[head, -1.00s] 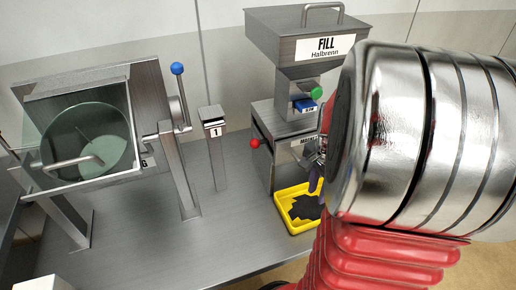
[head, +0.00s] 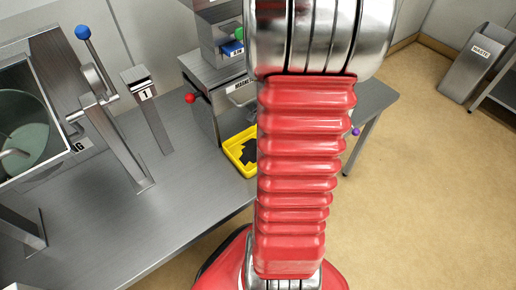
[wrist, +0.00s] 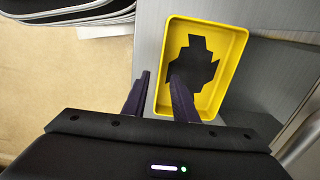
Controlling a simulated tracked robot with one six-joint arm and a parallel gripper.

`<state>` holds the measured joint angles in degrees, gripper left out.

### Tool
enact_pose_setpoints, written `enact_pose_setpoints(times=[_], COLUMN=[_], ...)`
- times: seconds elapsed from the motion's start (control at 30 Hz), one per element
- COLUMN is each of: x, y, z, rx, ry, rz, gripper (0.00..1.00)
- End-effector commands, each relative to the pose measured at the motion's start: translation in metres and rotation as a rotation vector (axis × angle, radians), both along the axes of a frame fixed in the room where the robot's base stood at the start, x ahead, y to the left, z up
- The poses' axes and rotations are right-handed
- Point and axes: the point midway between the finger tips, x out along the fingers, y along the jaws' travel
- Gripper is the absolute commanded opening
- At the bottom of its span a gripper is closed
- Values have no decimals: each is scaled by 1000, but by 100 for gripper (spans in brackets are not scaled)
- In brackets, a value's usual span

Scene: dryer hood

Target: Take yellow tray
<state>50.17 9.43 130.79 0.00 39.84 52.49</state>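The yellow tray (wrist: 235,75) is a shallow rectangular tray with a dark, jagged-edged patch on its floor. In the wrist view it lies just ahead of my gripper (wrist: 158,76). The two dark purple fingers are apart. The left finger is outside the tray's left wall and the right finger overlaps the tray's inside, with that wall between them. I cannot tell whether either finger touches it. In the head view the tray (head: 235,146) sits on the metal table by the dispenser, its right part hidden behind my red arm. My gripper is hidden there.
The dispenser (head: 205,95) with a red knob (head: 190,98) stands behind the tray. A post marked 1 (head: 147,105) and a blue-knobbed lever (head: 83,32) stand to the left. A small purple knob (head: 355,131) shows right of my arm. Open floor lies in front and right.

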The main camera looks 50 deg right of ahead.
Motion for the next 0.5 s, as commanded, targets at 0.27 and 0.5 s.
enact_pose_setpoints(times=[0.27, 0.5], x=[0, 0], y=[0, 0], z=[-34, -41], rx=[1, 0], ry=[1, -1], rz=[0, 0], gripper=[26, 26])
